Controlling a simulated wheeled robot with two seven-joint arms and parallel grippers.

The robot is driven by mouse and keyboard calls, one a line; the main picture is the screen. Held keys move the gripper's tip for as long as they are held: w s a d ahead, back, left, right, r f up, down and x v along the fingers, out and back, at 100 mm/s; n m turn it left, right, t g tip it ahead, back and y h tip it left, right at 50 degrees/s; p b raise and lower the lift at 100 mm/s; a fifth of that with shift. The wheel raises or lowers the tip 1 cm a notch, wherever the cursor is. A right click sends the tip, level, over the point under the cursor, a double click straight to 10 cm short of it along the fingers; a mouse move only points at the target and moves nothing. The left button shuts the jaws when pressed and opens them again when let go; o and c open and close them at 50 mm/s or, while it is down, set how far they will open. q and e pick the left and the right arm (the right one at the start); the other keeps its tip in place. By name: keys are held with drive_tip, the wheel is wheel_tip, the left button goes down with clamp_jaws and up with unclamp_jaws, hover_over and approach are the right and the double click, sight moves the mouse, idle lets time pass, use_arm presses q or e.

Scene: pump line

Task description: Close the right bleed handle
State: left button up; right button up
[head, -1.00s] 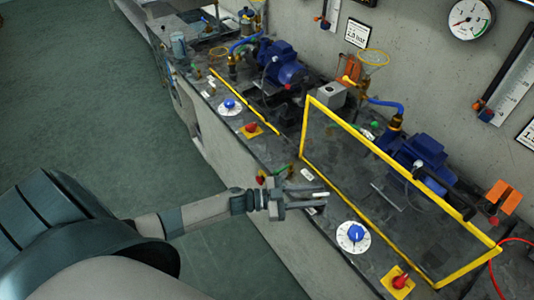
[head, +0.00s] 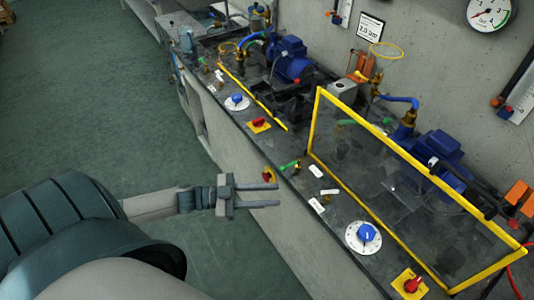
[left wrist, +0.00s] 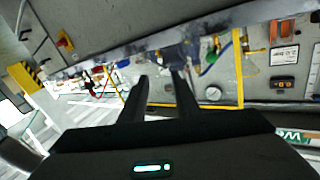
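On the right pump station's front edge, just above my left gripper, are a small red fitting with some yellow (head: 268,175) and a small green lever (head: 290,165). One of these may be the right bleed handle; they are too small to tell its position. My left gripper (head: 279,195) is open and empty, its two fingers pointing right by the bench edge, apart from both parts. In the left wrist view its dark fingers (left wrist: 160,78) stand apart with nothing between them. My right gripper is not in view.
A yellow-framed clear guard (head: 312,128) stands behind the bench edge. White labels (head: 325,192), a blue dial (head: 367,233) and a red switch on yellow (head: 411,284) lie to the right. The floor (head: 80,100) at left is open.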

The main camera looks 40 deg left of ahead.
use_arm(q)
drive_tip(key=shift+s, duration=0.1)
drive_tip(key=shift+c, duration=1.4)
drive_tip(key=s+d+r+m+t+y+p, duration=0.1)
drive_tip(key=s+d+r+m+y+p, duration=0.2)
drive_tip(key=p, duration=0.5)
drive_tip(key=d+m+y, duration=0.1)
drive_tip(key=m+y, duration=0.1)
drive_tip(key=shift+d+r+m+t+y, duration=0.3)
drive_tip(key=shift+r+m+t+y, duration=0.1)
drive_tip(key=shift+s, duration=0.1)
drive_tip(key=shift+d, duration=0.1)
drive_tip(key=p, duration=0.3)
approach(328, 191)
drive_tip(key=x, duration=1)
drive_tip(key=shift+f, duration=0.35)
